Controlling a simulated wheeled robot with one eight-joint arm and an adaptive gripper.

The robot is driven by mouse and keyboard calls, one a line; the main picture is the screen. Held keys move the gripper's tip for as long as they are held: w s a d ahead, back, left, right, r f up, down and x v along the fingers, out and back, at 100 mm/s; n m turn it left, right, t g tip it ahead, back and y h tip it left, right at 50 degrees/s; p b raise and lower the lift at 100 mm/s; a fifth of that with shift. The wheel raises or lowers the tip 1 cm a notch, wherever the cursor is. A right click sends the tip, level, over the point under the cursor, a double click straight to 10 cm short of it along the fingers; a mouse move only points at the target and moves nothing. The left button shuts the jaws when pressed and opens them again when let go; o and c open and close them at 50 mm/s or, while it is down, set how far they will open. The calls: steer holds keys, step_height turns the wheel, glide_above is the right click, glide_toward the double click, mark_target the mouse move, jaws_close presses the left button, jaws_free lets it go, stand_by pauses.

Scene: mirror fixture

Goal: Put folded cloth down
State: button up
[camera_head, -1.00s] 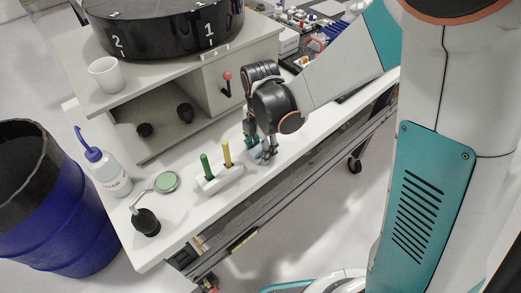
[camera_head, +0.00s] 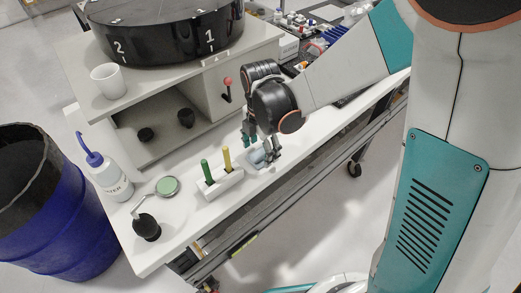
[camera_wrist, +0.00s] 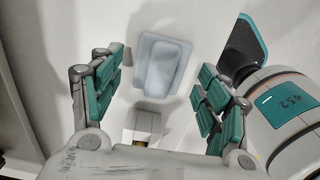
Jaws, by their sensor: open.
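The folded cloth (camera_wrist: 163,68) is a pale blue rectangle with a rim-like outer edge, lying on the white bench top. It also shows partly in the head view, below my gripper, as a small bluish patch (camera_head: 257,156). My gripper (camera_head: 260,146) is open above it. In the wrist view the teal-padded fingers of my gripper (camera_wrist: 160,88) stand wide apart to the left and right of the cloth, with clear gaps on both sides. In the head view the fingers hide part of the cloth.
A white holder (camera_head: 221,184) with green and yellow handles stands close left of the cloth. A round mirror (camera_head: 167,186) on a black base (camera_head: 146,227) and a wash bottle (camera_head: 112,178) are farther left. A shelf unit (camera_head: 205,127) stands behind. The bench's front edge is near.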

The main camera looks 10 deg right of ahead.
mark_target(261, 152)
step_height(261, 152, up, 11)
steer(key=p, duration=0.3)
steer(key=shift+f, duration=0.2)
